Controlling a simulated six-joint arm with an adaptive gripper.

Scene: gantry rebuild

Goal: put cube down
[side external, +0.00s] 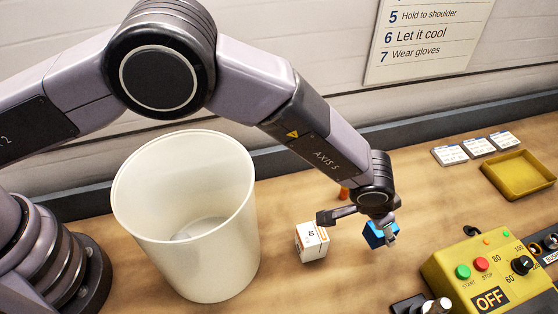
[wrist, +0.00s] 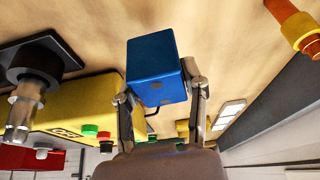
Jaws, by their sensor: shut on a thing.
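A blue cube (side external: 374,236) is between the fingers of my gripper (side external: 382,230), low over the wooden bench in the side view. In the wrist view the blue cube (wrist: 153,62) sits between both fingertips of my gripper (wrist: 160,95), which is shut on it. The cube looks slightly tilted in the side view. I cannot tell whether its underside touches the bench, as the gripper hides part of it.
A white box (side external: 311,242) stands just left of the cube, and a large cream bin (side external: 185,230) is further left. A yellow control box (side external: 480,275) is at right front. An orange item (side external: 344,193) stands behind the gripper. A yellow tray (side external: 519,172) lies back right.

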